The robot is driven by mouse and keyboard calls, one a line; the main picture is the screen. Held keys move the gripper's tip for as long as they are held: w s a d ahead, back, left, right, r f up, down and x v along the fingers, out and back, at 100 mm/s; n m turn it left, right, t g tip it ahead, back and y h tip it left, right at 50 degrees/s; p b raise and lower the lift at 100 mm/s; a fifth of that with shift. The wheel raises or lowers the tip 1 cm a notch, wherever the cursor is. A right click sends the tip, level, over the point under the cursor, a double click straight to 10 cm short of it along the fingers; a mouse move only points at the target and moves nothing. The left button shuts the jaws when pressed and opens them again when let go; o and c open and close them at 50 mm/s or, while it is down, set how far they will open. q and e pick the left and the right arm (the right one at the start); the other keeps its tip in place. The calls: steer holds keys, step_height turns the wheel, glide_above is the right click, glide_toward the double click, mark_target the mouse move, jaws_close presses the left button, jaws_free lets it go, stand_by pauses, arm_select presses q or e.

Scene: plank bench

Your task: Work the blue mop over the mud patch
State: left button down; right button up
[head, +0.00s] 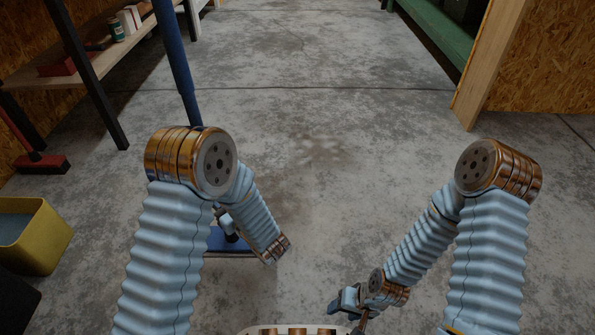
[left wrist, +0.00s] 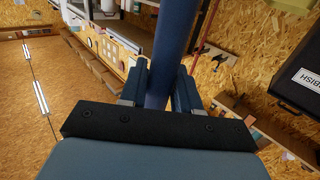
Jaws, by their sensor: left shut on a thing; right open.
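The blue mop's handle (head: 176,62) rises past my left elbow at the upper left in the head view. Its flat blue head (head: 229,242) lies on the floor, partly hidden by my left arm. My left gripper (left wrist: 160,88) is shut around the blue handle (left wrist: 172,45) in the left wrist view. In the head view it is mostly hidden behind my left arm. A faint brownish mud patch (head: 318,151) marks the concrete ahead and right of the mop head; its edges are unclear. My right gripper (head: 350,308) is open and empty at the bottom centre.
A yellow bucket (head: 48,240) stands at the left. A red broom head (head: 42,164) is behind it. A shelf (head: 45,82) with dark legs runs along the left; a wooden post (head: 479,75) and green bench (head: 437,30) are right. The middle floor is clear.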

arm_select(q)
step_height(320, 180, down, 7)
steer(key=b, duration=0.1)
steer(key=shift+r, duration=0.15)
steer(key=shift+d, duration=0.1)
stand_by(0.8)
